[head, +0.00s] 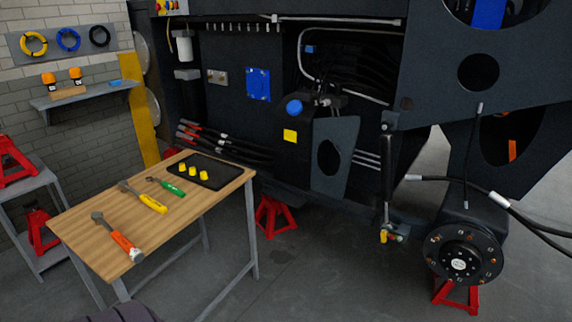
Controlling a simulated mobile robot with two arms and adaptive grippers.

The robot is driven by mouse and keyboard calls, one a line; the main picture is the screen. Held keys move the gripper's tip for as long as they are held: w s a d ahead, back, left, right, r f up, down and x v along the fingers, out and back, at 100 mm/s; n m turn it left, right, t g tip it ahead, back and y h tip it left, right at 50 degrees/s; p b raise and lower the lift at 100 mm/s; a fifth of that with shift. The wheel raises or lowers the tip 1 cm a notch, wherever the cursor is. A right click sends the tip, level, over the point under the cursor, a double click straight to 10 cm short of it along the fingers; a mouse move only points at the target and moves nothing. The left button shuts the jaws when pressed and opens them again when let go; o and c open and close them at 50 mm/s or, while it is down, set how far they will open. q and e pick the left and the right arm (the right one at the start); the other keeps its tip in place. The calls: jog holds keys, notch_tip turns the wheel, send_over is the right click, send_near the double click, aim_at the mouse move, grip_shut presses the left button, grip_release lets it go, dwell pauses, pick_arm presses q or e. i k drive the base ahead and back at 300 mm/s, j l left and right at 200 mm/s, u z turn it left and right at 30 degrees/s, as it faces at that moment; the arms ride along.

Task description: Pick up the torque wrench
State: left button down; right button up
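Three hand tools lie on a wooden-topped table (188,218) at the left of the head view. One has an orange handle (122,242) and lies nearest the front edge. One has a yellow handle (153,203) and a long grey shaft, near the middle. One has a green handle (173,188) and a dark head, closer to the tray. I cannot tell for certain which of them is the torque wrench. They lie apart from each other, and nothing holds them. Neither of my grippers is in view.
A black tray (229,173) with several yellow pieces sits at the table's far end. The dark harvester chassis (360,28) stands behind and to the right. Red stands (272,215) are under it. A grey shelf unit (30,183) is left of the table. Floor in front is clear.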

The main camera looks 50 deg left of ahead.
aim_at(98, 216)
jog(key=k+j+z, duration=0.2)
jog(key=j, duration=0.25)
jog(key=j+z, duration=0.15)
jog(key=j, duration=0.3)
jog(key=k+j+z, duration=0.2)
jog(key=j, duration=0.2)
jog(key=k+j+z, duration=0.15)
jog(key=j, duration=0.25)
jog(key=k+j+z, duration=0.2)
jog(key=j, duration=0.15)
